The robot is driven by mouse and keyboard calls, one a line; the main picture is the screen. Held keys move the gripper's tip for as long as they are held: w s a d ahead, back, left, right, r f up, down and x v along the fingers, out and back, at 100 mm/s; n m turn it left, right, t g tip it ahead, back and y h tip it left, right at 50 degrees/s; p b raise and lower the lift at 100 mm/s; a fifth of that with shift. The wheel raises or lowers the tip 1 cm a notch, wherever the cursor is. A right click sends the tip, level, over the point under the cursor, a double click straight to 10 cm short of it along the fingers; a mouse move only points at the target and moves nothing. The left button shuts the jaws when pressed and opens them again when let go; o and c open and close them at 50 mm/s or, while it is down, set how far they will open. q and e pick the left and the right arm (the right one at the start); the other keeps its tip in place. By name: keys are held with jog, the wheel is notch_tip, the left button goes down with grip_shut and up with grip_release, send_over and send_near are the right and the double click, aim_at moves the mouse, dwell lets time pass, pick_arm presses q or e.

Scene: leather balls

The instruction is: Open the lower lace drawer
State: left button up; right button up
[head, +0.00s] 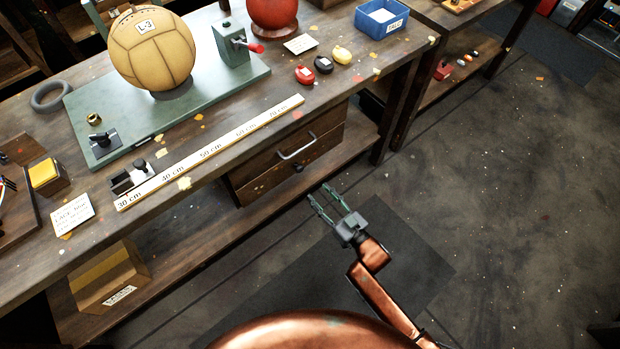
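Under the workbench hangs a wooden drawer unit with two fronts. The upper drawer (318,134) has a metal bar handle (297,147). The lower drawer (268,185) has a small dark knob (298,168). Both drawers look shut. My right gripper (318,191) is open and empty, its two fingers apart and pointing toward the drawer unit. In the picture it is just below and right of the knob, and it does not appear to touch it. My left gripper is not in view.
The workbench (225,150) carries a ruler (215,150), a green plate with a tan ball (152,52), and small tins. A lower shelf (215,235) runs beneath the drawers, with a cardboard box (105,275) at left. The floor at right is clear.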

aim_at(301, 170)
jog(key=b+x, duration=0.1)
jog(key=x, duration=0.1)
jog(key=r+x, duration=0.1)
jog(key=x, duration=0.2)
jog(key=r+b+x, duration=0.1)
jog(key=x, duration=0.2)
jog(key=shift+w+a+b, duration=0.15)
jog(key=shift+w+b, duration=0.05)
jog(key=shift+b, duration=0.1)
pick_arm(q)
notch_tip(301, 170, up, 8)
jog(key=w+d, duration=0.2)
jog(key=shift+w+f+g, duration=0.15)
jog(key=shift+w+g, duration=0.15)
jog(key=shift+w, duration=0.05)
pick_arm(e)
jog(key=shift+w+a+r, duration=0.1)
jog(key=shift+w+a, duration=0.1)
jog(key=shift+w, duration=0.05)
jog(key=shift+c, duration=0.7)
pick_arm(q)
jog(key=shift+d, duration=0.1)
pick_arm(e)
grip_shut()
